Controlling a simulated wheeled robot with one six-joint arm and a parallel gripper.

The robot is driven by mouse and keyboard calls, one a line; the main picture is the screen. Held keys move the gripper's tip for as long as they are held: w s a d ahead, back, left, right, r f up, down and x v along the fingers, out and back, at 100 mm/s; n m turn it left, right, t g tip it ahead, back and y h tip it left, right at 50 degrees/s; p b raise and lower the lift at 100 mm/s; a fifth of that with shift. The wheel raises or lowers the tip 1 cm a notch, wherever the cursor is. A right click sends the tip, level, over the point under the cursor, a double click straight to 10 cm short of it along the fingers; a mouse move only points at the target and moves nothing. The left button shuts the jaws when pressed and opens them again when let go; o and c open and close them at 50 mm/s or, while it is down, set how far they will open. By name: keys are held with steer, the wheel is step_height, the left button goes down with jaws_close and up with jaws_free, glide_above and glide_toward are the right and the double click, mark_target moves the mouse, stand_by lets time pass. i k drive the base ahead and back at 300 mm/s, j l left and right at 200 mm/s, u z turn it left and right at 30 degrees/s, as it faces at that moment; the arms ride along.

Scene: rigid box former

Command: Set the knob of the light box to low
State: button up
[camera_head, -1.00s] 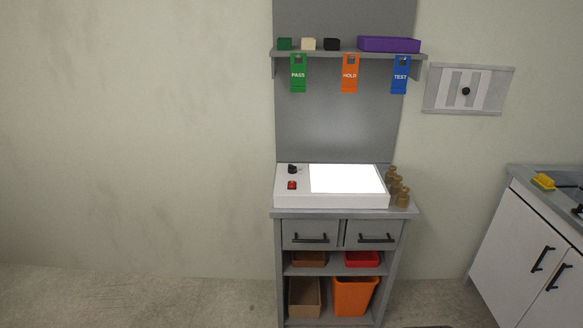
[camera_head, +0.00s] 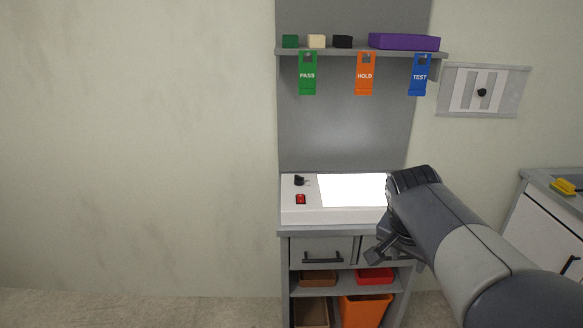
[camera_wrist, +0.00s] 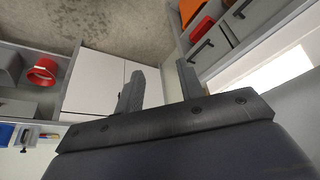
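The light box (camera_head: 302,215) is a white box with a bright lit panel (camera_head: 350,190) on top, standing on the grey workstation. Its black knob (camera_head: 299,181) sits at the left of the top, behind a red switch (camera_head: 300,199). Which setting the knob points to is too small to tell. My gripper (camera_head: 378,254) is in front of the right side of the box, apart from the knob. In the wrist view my gripper (camera_wrist: 160,68) is open and empty. My arm hides the right end of the box. The lit panel (camera_wrist: 275,72) shows at the right there; the knob does not.
A shelf (camera_head: 360,53) above holds small blocks and a purple box (camera_head: 404,41), with PASS, HOLD and TEST tags hanging below. Drawers and bins, including an orange bin (camera_head: 365,312), are under the worktop. A counter (camera_head: 545,180) stands right. The left side is open.

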mark_target(299, 180)
steer(key=i+j+z, duration=0.1)
steer(key=i+j, duration=0.4)
steer(key=i+j+z, duration=0.1)
steer(key=i+j, duration=0.4)
steer(key=j, duration=0.15)
steer(key=i+j+z, duration=0.1)
steer(key=i+j, duration=0.4)
steer(key=j, duration=0.15)
